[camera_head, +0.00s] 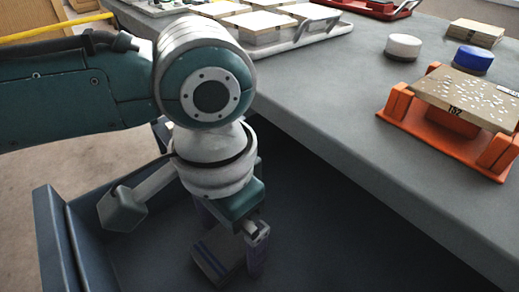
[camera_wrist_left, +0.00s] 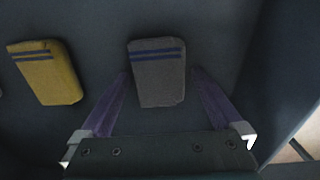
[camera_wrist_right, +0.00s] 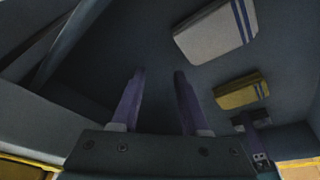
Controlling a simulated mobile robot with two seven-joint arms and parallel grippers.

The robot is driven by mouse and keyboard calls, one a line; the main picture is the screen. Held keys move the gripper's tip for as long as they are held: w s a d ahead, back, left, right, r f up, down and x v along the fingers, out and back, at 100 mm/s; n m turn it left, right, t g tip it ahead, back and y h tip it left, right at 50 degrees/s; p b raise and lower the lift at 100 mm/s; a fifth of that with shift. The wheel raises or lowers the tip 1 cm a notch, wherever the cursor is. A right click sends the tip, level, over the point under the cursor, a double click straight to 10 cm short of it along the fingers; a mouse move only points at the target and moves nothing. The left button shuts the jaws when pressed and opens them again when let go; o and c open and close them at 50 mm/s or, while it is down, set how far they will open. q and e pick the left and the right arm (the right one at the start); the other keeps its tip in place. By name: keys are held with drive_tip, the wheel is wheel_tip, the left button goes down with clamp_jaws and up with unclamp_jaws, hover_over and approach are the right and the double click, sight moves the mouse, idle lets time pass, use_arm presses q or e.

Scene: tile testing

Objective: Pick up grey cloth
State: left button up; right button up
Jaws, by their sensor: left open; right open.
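The grey cloth (camera_wrist_left: 157,73) is a folded grey pad with two dark blue stripes. It lies in the dark bin and also shows in the head view (camera_head: 213,262), partly hidden by my left gripper. My left gripper (camera_wrist_left: 160,73) is open, with one purple finger on each side of the cloth's near part; I cannot tell if they touch it. In the head view the left gripper (camera_head: 230,235) points down into the bin. My right gripper (camera_wrist_right: 159,72) is open and empty in its own wrist view. It is not visible in the head view.
A yellow cloth (camera_wrist_left: 46,72) lies left of the grey one. A pale striped cloth (camera_wrist_right: 215,35) lies beyond the yellow one in the right wrist view. Bin walls (camera_head: 58,235) stand close around. The grey table (camera_head: 330,110) holds an orange tile stand (camera_head: 430,135).

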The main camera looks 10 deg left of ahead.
sight(230, 239)
use_arm(q)
drive_tip(key=shift+c, duration=0.2)
drive_tip(key=c, duration=1.2)
drive_tip(key=shift+r, duration=0.1)
wheel_tip(230, 239, up, 20)
drive_tip(key=p, duration=0.7)
use_arm(e)
wheel_tip(230, 239, up, 7)
